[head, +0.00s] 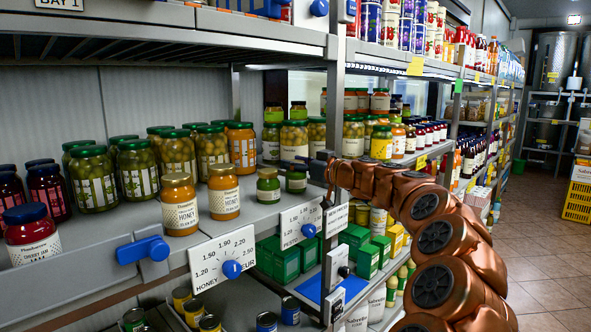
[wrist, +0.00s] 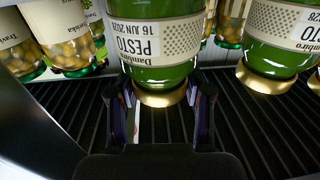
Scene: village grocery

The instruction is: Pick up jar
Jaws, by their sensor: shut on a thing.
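The jar is a green pesto jar (wrist: 165,45) with a gold lid and a cream label; it appears upside down in the wrist view. My gripper (wrist: 162,98) has a finger on each side of it near the lid and is shut on it. In the head view my gripper (head: 322,168) reaches in from the right at the shelf's corner post. A dark green jar (head: 296,182) just left of the fingers seems to be the held one. I cannot tell whether its base is clear of the shelf.
Another pesto jar (wrist: 285,35) stands close beside it, also visible in the head view (head: 268,187). Olive jars (wrist: 65,40) stand on the other side. Honey jars (head: 180,204) are further left. Price dials (head: 308,229) line the shelf edge.

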